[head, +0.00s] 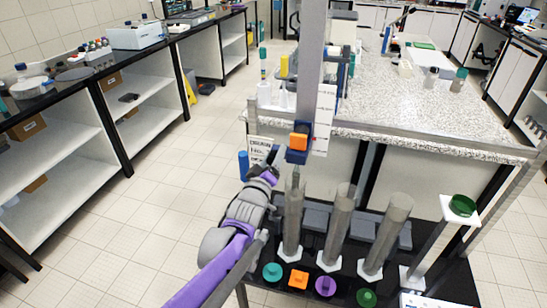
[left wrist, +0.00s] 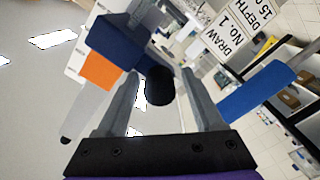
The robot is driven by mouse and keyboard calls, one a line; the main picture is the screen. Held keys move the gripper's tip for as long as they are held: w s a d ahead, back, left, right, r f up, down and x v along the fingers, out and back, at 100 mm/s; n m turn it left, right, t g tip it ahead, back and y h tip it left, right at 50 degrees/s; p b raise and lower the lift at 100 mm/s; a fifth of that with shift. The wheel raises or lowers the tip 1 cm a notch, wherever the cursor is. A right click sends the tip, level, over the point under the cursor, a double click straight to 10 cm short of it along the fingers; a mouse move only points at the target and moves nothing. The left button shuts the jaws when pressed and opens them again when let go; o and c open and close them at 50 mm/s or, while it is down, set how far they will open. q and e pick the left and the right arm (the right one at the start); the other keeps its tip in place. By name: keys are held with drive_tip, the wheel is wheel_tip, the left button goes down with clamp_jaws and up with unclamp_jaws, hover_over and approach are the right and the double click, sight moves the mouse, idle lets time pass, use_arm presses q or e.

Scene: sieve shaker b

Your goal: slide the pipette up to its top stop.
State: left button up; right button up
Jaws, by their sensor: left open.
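The pipette carriage is a dark blue block (head: 297,157) with an orange block (head: 299,141) on it, on a tall grey column (head: 311,60). A white scale card with red marks (head: 325,115) is beside it. In the left wrist view the blue block (left wrist: 117,42) and orange part (left wrist: 99,71) are at upper left, with a grey rounded tip (left wrist: 76,125) below. My left gripper (head: 272,168) is just left of the carriage. Its fingers (left wrist: 161,78) are open, with a black knob (left wrist: 159,87) showing between them. I cannot tell whether they touch it. My right gripper is out of view.
Several clear cylinders (head: 341,222) stand below the carriage, with coloured caps (head: 298,279) before them. A sign reading "DRAW NO. 1" (head: 260,147) and a blue cylinder (head: 243,165) are near my gripper. A speckled bench (head: 420,115) lies behind.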

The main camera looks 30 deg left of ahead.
use_arm(q)
clamp_jaws()
idle(0.4)
wheel_tip(320, 180, up, 30)
drive_tip(key=p, duration=1.1)
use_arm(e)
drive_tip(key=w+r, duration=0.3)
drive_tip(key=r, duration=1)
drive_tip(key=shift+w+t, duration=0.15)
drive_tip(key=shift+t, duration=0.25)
use_arm(q)
drive_tip(key=shift+w, duration=0.1)
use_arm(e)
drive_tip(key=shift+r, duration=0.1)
use_arm(q)
unclamp_jaws()
drive_tip(key=shift+f, duration=0.1)
